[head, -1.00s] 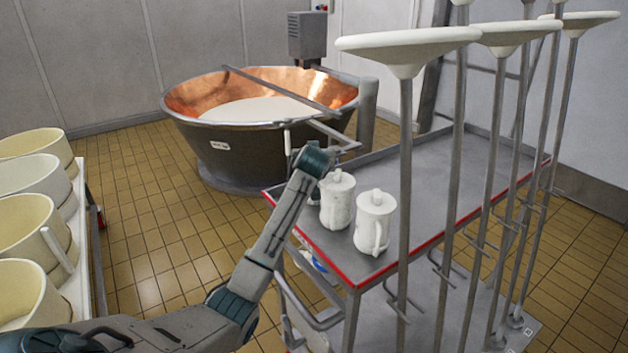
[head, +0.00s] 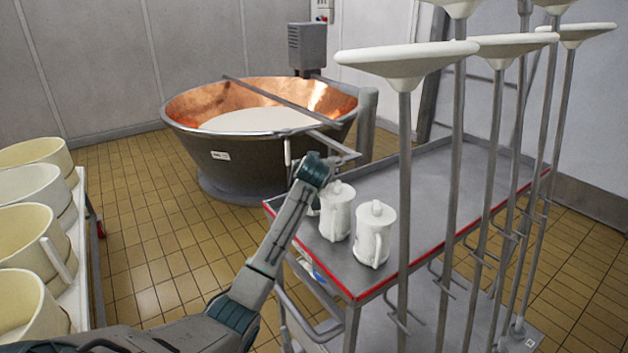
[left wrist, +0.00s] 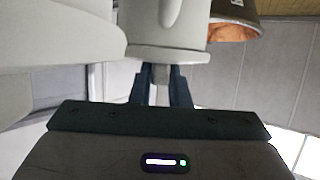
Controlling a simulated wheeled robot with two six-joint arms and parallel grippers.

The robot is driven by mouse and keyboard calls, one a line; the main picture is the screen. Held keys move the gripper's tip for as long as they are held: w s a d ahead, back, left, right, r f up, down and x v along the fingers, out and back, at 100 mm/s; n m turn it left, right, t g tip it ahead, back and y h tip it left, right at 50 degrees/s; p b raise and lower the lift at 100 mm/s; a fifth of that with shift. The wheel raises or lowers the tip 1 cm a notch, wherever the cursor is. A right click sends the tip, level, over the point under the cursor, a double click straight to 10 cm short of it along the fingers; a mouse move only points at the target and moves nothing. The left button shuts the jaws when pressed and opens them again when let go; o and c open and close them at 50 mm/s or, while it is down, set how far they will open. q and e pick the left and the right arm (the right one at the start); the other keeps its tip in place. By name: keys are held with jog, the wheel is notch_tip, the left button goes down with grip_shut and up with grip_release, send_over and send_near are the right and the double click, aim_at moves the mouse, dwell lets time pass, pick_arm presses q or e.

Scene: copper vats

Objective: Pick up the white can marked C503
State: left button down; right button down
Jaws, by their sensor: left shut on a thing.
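Two white lidded cans stand upright, close together, on the near left part of the grey trolley top. The left can (head: 338,213) is beside my left arm's end, and the right can (head: 374,236) has its handle towards me. No C503 mark is legible on either. My left gripper (left wrist: 164,85) is shut on the left can, low in the left wrist view, where its white body (left wrist: 165,35) fills the top middle. The exact grip point is partly hidden. In the head view my wrist hides the fingers. My right gripper is not in view.
The trolley top (head: 450,190) has a red edge and is clear behind the cans. Tall poles with white discs (head: 405,57) stand in front of it. A copper vat (head: 250,160) is behind. Pale tubs (head: 30,250) stand on a rack at left.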

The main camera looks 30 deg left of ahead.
pick_arm(q)
notch_tip(320, 180, up, 9)
jog(key=b, duration=0.3)
jog(key=shift+f, duration=0.15)
jog(key=shift+r, duration=0.55)
jog(key=shift+c, duration=2.2)
grip_release()
